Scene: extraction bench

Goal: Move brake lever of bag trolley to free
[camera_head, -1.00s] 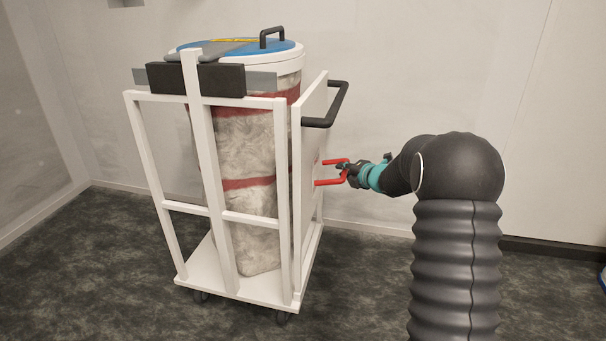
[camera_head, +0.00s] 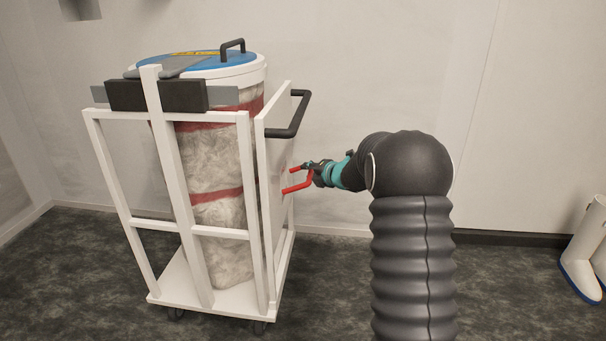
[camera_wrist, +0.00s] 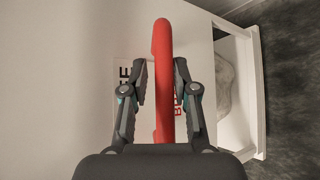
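The bag trolley (camera_head: 259,180) is a white frame cart holding a tall bag, left of centre in the head view. Its red brake lever (camera_head: 298,187) sticks out from the right side panel. In the wrist view the lever (camera_wrist: 162,45) runs upright between black lettering ending in "EE" (camera_wrist: 124,80) and partly hidden red lettering (camera_wrist: 179,106). My gripper (camera_head: 314,173) is at the lever. In the wrist view its fingers (camera_wrist: 160,68) stand apart, one on each side of the lever. A gap shows at the left finger; the right finger is very near, and contact is unclear.
A black push handle (camera_head: 296,115) juts from the trolley above my gripper. The bag has a blue lid (camera_head: 205,62). White boots (camera_head: 585,250) stand at the far right. The floor between the trolley and the boots is clear apart from my arm.

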